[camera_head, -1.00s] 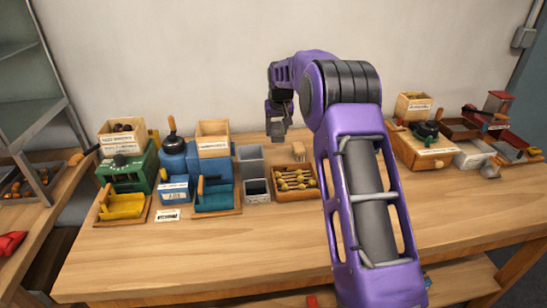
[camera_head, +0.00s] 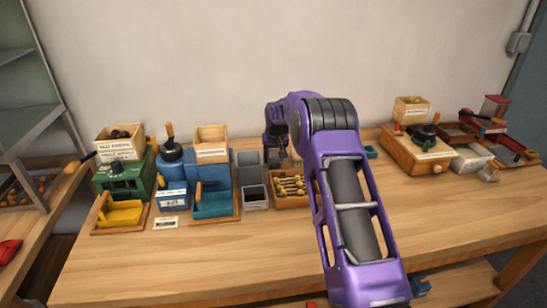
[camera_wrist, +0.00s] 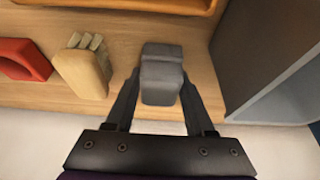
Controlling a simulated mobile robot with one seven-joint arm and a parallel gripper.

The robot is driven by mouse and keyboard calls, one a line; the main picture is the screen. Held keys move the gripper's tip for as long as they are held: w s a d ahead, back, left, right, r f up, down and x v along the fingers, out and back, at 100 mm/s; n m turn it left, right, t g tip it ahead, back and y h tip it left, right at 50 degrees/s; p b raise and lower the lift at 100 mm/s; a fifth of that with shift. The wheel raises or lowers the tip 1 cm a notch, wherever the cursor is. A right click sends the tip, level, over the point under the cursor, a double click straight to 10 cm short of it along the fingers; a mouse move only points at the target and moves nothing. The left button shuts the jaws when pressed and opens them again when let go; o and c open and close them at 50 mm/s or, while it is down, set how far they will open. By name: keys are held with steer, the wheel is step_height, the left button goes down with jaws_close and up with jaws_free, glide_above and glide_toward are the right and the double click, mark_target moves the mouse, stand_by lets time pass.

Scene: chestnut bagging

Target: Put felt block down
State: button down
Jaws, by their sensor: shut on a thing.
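The felt block looks like a grey rounded block (camera_wrist: 161,78) between my fingers in the wrist view. My gripper (camera_wrist: 160,98) is shut on it, with a finger on each side. The block is at or just above the wooden table top (camera_wrist: 125,25); I cannot tell if it touches. In the head view my gripper (camera_head: 281,158) is low at the back of the table, behind the wooden tray of yellow-ended pieces (camera_head: 291,203). The block cannot be made out in the head view.
In the wrist view a beige brush-like piece (camera_wrist: 82,72) and a red piece (camera_wrist: 22,60) lie left of the block. A grey bin (camera_wrist: 270,75) stands close on the right. An orange-brown tray edge (camera_wrist: 170,5) runs along the top. The table front is clear.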

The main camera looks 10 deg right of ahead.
steer(key=shift+f, duration=0.15)
steer(key=shift+c, duration=1.3)
jaws_free()
steer(key=shift+r, duration=0.35)
steer(key=v, duration=1.1)
steer(key=shift+s+r, duration=0.25)
steer(key=shift+r, duration=0.05)
